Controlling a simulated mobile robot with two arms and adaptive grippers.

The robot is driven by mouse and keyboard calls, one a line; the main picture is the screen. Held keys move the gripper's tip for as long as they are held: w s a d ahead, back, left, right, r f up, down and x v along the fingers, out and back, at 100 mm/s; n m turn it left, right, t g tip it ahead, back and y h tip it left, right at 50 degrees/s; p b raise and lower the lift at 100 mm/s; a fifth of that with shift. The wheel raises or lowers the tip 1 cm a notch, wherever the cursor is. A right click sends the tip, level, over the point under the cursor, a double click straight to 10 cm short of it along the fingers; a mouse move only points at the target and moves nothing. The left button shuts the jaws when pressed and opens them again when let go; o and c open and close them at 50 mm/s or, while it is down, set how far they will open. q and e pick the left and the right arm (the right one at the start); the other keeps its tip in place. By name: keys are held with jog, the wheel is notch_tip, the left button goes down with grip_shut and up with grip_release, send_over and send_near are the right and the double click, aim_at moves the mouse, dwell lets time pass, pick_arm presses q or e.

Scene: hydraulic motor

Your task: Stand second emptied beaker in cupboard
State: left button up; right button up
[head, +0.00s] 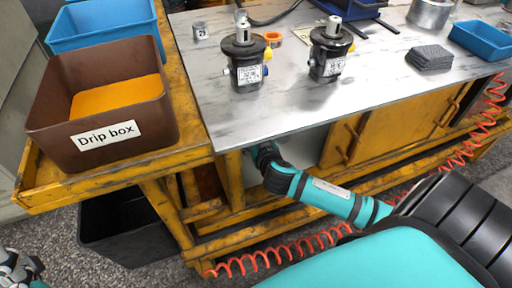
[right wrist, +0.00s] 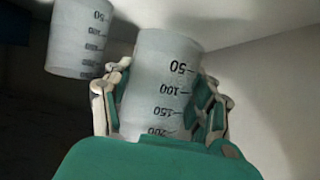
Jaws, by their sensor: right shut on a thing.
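In the right wrist view my right gripper (right wrist: 160,112) is shut around a translucent white beaker (right wrist: 167,75) with black marks from 50 to 200. A second, similar beaker (right wrist: 77,40) is to its left, with a small gap between them. Both have their 50 mark toward the top of the picture. In the head view my right arm reaches under the bench top into the cupboard (head: 318,145), and its gripper is hidden there. My left gripper (head: 18,268) is partly visible at the lower left edge, away from the bench; its fingers are unclear.
Pale surfaces (right wrist: 270,65) lie close to the held beaker. The metal bench top (head: 300,100) overhangs my right arm. Two motors (head: 244,65) stand on it. A brown drip box (head: 100,100) stands at the left, and an orange coiled hose (head: 300,247) runs below.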

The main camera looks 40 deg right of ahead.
notch_tip(320, 180, down, 2)
jog(key=shift+f+b, duration=0.1)
jog(key=shift+b, duration=0.2)
jog(key=shift+f, duration=0.35)
jog(key=shift+f, duration=0.25)
jog(key=o, duration=1.2)
jog(key=shift+r, duration=0.1)
